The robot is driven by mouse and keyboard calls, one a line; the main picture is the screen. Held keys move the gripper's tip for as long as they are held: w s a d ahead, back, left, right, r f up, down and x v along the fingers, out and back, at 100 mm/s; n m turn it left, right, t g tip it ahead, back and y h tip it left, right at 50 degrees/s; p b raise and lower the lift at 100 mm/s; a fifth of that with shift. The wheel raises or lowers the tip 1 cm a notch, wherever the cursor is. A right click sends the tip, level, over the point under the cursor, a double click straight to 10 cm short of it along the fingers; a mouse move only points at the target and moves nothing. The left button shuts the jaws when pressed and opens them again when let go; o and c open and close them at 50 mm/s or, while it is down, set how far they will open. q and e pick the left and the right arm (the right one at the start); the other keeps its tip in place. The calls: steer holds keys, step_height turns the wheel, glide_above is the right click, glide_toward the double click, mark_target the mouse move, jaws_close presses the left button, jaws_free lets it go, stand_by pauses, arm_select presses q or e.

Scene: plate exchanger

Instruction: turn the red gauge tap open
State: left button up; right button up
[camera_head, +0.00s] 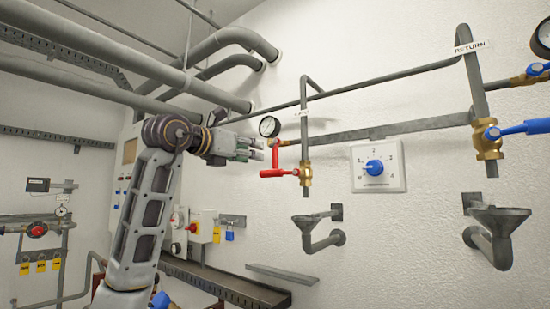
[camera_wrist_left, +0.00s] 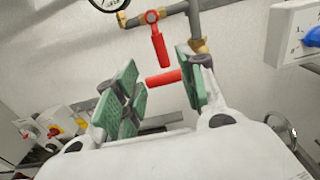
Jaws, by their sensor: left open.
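The red gauge tap (camera_head: 275,156) is on the pipe under the round gauge (camera_head: 269,126), and its handle hangs down. My left gripper (camera_head: 258,150) is open and empty, just left of the tap handle. In the left wrist view the handle appears between its green pads (camera_wrist_left: 158,60), with no clear contact. My right gripper is not in view.
A vertical pipe (camera_head: 304,115) stands right of the tap. A white dial box (camera_head: 377,167) is on the wall further right. A drain funnel (camera_head: 307,219) sits below the brass valve. Blue-handled valves (camera_head: 525,129) are at the far right.

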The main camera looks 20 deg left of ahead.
mark_target(274, 157)
arm_select(q)
steer(key=p+x, duration=0.3)
steer(key=x, duration=0.7)
steer(key=shift+w+d, duration=0.2)
steer(key=shift+w, duration=0.1)
steer(key=shift+w+d, duration=0.2)
steer(key=shift+w, duration=0.45)
jaws_close()
